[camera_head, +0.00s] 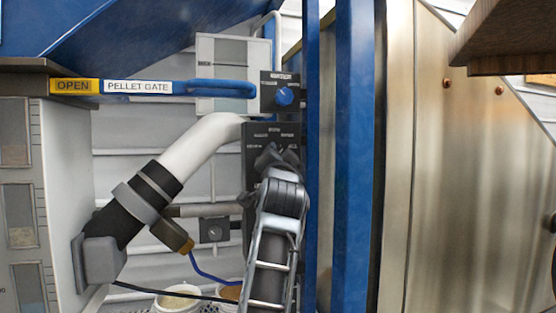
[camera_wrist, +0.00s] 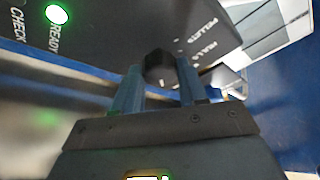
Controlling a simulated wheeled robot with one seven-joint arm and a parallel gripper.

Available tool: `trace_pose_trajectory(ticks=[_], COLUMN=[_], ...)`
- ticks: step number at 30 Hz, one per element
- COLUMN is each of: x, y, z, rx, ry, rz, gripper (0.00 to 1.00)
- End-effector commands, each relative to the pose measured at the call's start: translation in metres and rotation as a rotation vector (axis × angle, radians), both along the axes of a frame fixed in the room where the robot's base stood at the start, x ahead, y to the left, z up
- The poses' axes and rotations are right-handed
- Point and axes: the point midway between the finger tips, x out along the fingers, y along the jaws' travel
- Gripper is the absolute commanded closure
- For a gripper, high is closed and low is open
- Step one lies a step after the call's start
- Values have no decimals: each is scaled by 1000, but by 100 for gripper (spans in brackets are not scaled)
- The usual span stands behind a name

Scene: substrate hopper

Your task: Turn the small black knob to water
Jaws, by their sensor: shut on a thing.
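The small black knob (camera_wrist: 158,66) sits on a dark panel in the wrist view, between the two fingertips of my gripper (camera_wrist: 159,78). The fingers are closed on its two sides. Which label the knob points to cannot be told. In the head view my gripper (camera_head: 274,158) reaches up to the black panel (camera_head: 256,133) and hides the knob. White labels on this panel are too small to read there. In the wrist view, one label beside the knob reads PELLETS.
A separate blue knob (camera_head: 285,96) is on a dark box just above. A blue-handled lever (camera_head: 220,88) marked PELLET GATE, with an OPEN tag, is at upper left. A white pipe (camera_head: 205,145) runs left of my gripper. A blue post (camera_head: 354,150) stands close right.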

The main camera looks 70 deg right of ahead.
Motion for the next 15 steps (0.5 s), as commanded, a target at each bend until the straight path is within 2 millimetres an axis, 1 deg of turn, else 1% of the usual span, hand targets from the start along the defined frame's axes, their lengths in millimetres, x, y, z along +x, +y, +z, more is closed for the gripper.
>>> trace_pose_trajectory(ticks=[5,6,13,14,15], x=[0,0,0,0,0], y=[0,0,0,0,0], z=[0,0,0,0,0], rx=[-1,-1,0,0,0], ry=[0,0,1,1,1], rz=[-1,-1,0,0,0], gripper=[89,57,35,33,33])
